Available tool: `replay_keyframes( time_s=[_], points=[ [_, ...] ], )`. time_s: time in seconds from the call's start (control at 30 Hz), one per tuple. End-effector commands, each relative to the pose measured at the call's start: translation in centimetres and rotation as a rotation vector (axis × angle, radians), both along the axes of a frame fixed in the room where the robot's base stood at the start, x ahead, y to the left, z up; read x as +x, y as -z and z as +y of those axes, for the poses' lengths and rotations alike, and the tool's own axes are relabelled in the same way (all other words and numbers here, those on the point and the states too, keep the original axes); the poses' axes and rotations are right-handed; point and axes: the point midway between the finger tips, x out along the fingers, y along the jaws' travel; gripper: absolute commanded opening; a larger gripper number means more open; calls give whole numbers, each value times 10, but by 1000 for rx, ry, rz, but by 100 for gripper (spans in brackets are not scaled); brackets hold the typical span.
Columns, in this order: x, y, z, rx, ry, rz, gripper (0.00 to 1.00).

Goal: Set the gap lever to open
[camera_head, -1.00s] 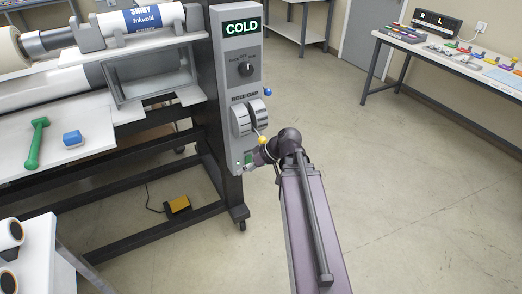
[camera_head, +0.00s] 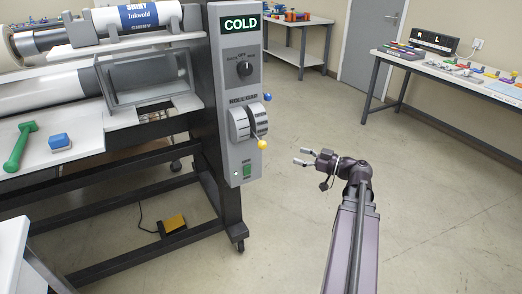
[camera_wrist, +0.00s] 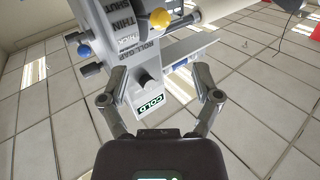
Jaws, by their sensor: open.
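The roll-gap lever is on the laminator's grey control panel (camera_head: 240,70). It ends in a yellow ball knob (camera_head: 262,145), which sticks out low and to the right between two grey curved guards (camera_head: 238,124). The knob also shows at the top of the wrist view (camera_wrist: 160,19), near the panel's printed words, including THIN. I cannot tell which setting the lever is at. My gripper (camera_head: 301,156) is open and empty, to the right of the knob and apart from it. Its spread fingers (camera_wrist: 160,72) frame the panel in the wrist view.
The panel has a lit COLD display (camera_head: 240,23), a dark dial (camera_head: 244,69), a blue knob (camera_head: 267,97) and a green switch (camera_head: 247,170). A green hammer-shaped tool (camera_head: 20,147) and blue block (camera_head: 59,142) lie on the laminator's bed.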

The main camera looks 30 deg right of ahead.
Motion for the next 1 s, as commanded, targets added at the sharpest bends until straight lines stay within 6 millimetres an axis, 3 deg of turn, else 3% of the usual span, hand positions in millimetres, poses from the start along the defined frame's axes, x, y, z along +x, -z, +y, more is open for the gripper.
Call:
replay_keyframes(
  time_s=[0.57,1.0],
  points=[
    [5,0,4,0,-2,0,81],
    [39,0,30,1,-5,0,81]
  ],
)
